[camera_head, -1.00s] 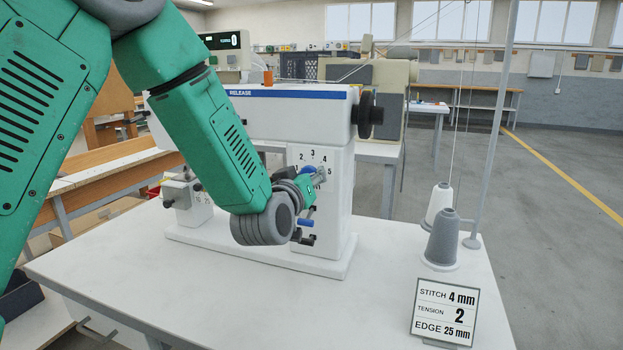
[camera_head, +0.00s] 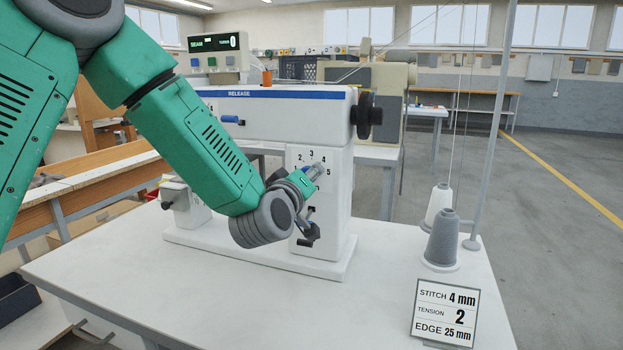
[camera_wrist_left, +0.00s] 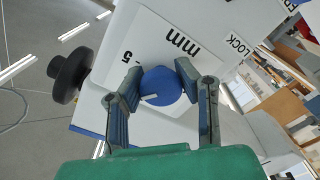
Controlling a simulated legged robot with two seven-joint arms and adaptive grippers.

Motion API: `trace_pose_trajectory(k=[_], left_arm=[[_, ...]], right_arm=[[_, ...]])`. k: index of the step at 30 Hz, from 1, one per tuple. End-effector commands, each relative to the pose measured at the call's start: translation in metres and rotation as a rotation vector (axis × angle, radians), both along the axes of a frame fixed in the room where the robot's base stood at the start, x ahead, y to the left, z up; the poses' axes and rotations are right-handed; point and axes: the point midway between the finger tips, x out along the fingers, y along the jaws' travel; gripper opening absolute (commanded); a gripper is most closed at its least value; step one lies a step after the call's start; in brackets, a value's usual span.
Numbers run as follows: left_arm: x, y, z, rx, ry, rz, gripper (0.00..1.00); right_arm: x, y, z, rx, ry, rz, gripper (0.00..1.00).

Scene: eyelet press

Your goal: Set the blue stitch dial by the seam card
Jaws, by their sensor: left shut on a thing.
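The blue stitch dial (camera_wrist_left: 163,84) shows in the left wrist view on the white machine face, between my left gripper's two fingers. Its white mark points to the lower left of that view; a "5" and "mm" are printed above it. My left gripper (camera_wrist_left: 158,76) is shut on the dial. In the head view my left gripper (camera_head: 313,190) is at the machine's column, over the printed scale, and mostly hides the dial. The seam card (camera_head: 445,312) stands at the table's front right and reads stitch 4 mm, tension 2, edge 25 mm. My right gripper is out of view.
The white sewing machine (camera_head: 270,118) stands on the white table (camera_head: 200,290), with a black handwheel (camera_head: 367,116) at its right. Two thread cones (camera_head: 441,240) and a thin post (camera_head: 492,150) stand at the right. The table's front is clear.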

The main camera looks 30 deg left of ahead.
Motion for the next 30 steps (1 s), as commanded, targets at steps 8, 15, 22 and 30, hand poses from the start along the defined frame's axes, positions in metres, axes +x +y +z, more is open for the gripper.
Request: trace_pose_trajectory(k=[8, 15, 22, 30], left_arm=[[-0.002, 0.002, -0.003, -0.001, 0.008, 0.004, 0.31], [0.000, 0.001, -0.003, 0.000, 0.007, 0.002, 0.53], [-0.006, -0.001, -0.002, 0.001, 0.006, 0.001, 0.53], [-0.050, -0.010, -0.004, -0.001, 0.008, 0.002, 0.53]], right_arm=[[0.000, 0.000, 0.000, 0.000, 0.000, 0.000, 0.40], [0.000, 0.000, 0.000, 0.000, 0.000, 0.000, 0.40], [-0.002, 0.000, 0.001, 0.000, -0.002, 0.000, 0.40], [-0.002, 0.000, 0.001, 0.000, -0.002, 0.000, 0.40]])
